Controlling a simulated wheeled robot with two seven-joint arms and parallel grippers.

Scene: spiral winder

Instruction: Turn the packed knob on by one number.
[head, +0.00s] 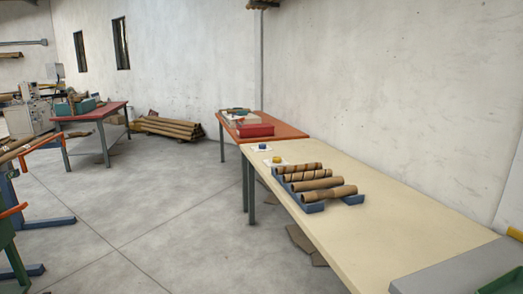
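Two small knobs sit on white plates near the far left end of the cream table. One is a blue knob (262,146). The other is a yellowish knob (277,158), a little nearer and to the right. Their labels and numbers are too small to read, so I cannot tell which is the packed knob or where either points. Neither of my grippers shows in the head view.
The long cream table (400,225) runs along the right wall. Several brown tubes (318,183) lie on a blue rack (314,207) near the knobs. A red table (285,129) stands behind. Brown scraps (305,243) lie beneath the cream table. Floor to the left is open.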

